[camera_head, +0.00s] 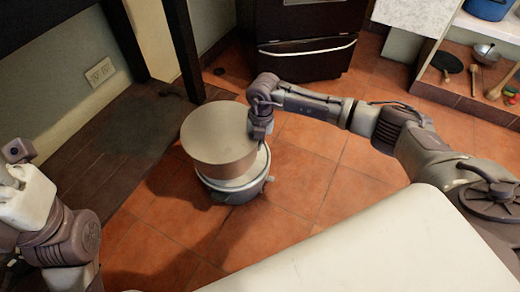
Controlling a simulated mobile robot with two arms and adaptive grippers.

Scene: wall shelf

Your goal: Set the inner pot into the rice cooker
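The inner pot (205,160) is a wide, tan-grey round vessel in the middle of the view. It is over the rice cooker (232,191), a pale round body low on the tiled floor, and sits a little to its left in the picture. The pot hides most of the cooker's opening, so I cannot tell whether its bottom is inside. My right gripper (260,130) points down at the pot's right rim and appears shut on it; its fingertips are partly hidden. My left arm is at the left edge, and its gripper is not clearly seen.
A dark cabinet or oven (305,60) stands behind the cooker. At the upper right, a low shelf (445,92) holds a bowl (485,53) and utensils. A dark wooden floor strip (120,150) lies left. Open red tiles (320,185) surround the cooker.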

